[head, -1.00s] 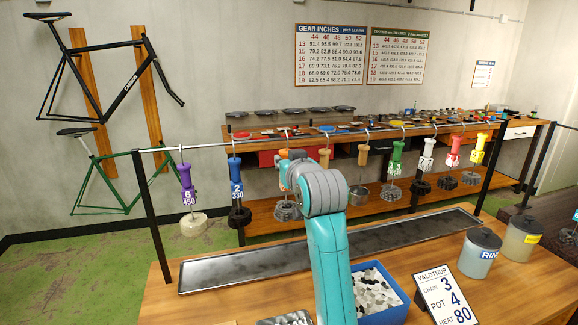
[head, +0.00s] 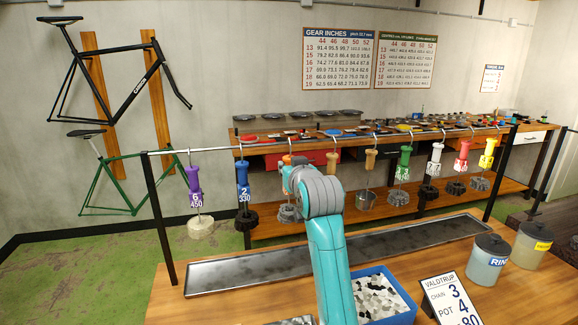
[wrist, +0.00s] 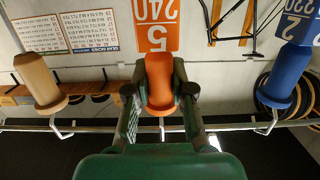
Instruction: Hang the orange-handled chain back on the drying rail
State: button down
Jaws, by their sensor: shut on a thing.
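The orange handle (wrist: 160,78) with its orange tag reading 5 240 fills the middle of the upside-down wrist view. My gripper (wrist: 158,92) is shut on it, one finger on each side. A wire hook at the handle's end lies close to the drying rail (wrist: 95,122); I cannot tell whether it bears on the rail. In the head view only a bit of orange (head: 287,159) shows beside my arm, with a dark chain (head: 288,213) below.
A purple handle (head: 194,182) hangs at the left end; green, white, red and yellow ones hang to the right. A long metal drip tray (head: 245,266) lies below. A blue bin (head: 385,300), two pots and a sign (head: 450,303) stand at the front right.

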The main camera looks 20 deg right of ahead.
dwell(0.3)
jog(key=c, duration=0.6)
grip_release()
jog(key=shift+c, duration=0.2)
jog(key=s+r, duration=0.1)
jog(key=s, duration=1)
jog(key=shift+r, duration=0.3)
